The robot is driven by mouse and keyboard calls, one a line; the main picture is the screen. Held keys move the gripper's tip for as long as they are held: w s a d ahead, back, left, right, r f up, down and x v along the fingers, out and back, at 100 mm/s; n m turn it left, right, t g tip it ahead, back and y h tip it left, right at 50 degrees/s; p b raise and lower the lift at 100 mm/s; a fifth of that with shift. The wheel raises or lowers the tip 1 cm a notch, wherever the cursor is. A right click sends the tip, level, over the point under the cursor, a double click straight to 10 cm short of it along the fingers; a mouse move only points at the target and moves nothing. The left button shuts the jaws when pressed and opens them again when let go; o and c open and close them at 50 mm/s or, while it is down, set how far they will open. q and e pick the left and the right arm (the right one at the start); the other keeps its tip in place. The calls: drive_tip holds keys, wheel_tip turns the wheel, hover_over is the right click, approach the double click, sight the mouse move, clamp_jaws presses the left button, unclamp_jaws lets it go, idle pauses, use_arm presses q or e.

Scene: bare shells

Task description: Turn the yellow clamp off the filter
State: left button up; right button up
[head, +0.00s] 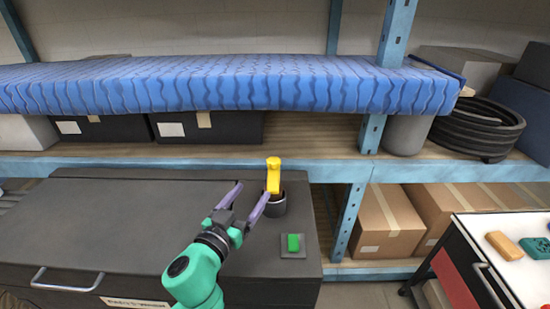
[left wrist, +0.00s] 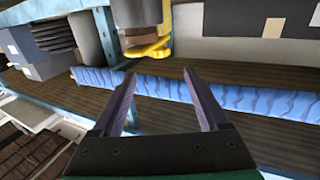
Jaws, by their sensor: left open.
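The yellow clamp (head: 273,177) stands upright on the dark round filter (head: 275,207) near the right end of the dark cabinet top. My left gripper (head: 253,190) is open just left of the clamp, its right fingertip close to or in front of the filter's edge. In the left wrist view the yellow clamp (left wrist: 148,47) lies just beyond the open fingertips (left wrist: 160,72). The dark filter (left wrist: 138,14) adjoins it there. Nothing is between the fingers. I cannot tell whether a finger touches the filter. My right gripper is out of view.
A green switch (head: 293,243) on a small plate sits in front of the filter. A shelf with a blue patterned cover (head: 220,85) runs behind and above. Cardboard boxes (head: 385,220) and a white-topped cart (head: 510,245) stand right. The cabinet top (head: 110,225) is bare at left.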

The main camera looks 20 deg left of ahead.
sight(271, 166)
use_arm(q)
drive_tip(key=w+p, duration=0.1)
drive_tip(key=w, duration=0.3)
drive_tip(key=w+d, duration=0.1)
drive_tip(key=w, duration=0.2)
drive_tip(key=w+p, duration=0.1)
drive_tip(key=w, duration=0.3)
drive_tip(key=shift+w+d+r+p, duration=0.2)
drive_tip(key=shift+w+d+p, duration=0.1)
drive_tip(key=shift+w+d, duration=0.15)
drive_tip(key=shift+w, duration=0.3)
drive_tip(key=shift+c, duration=1)
clamp_jaws()
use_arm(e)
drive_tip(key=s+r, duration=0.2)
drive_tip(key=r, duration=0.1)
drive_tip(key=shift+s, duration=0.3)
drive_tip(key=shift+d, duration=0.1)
